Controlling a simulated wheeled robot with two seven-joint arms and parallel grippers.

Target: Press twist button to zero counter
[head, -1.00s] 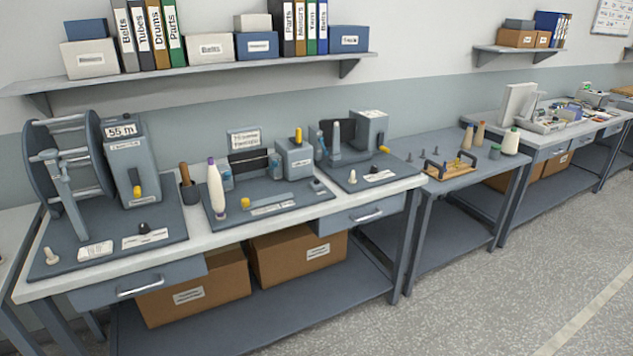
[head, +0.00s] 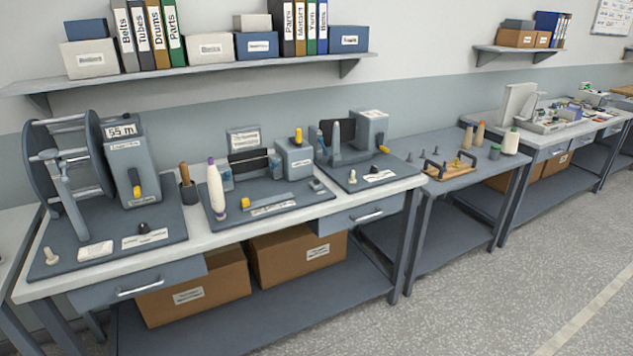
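Neither gripper is in view. Three grey machines stand on the near bench. The left reel machine has a counter box (head: 127,160) reading "55 m", a yellow-tipped crank, and a small black knob (head: 143,228) beside a label (head: 145,238) on its base. The middle machine has a sign (head: 244,140), a grey block with a yellow top knob (head: 298,136), a small yellow knob (head: 245,203) and a grey box-like piece (head: 317,185). I cannot tell which part is the twist button; small lettering is unreadable.
A white bobbin (head: 216,188) stands upright on the middle base. A lower table (head: 450,180) holds a wooden tray with black handles and several thread cones. Cardboard boxes (head: 298,250) sit under the bench. The floor (head: 480,300) in front is clear.

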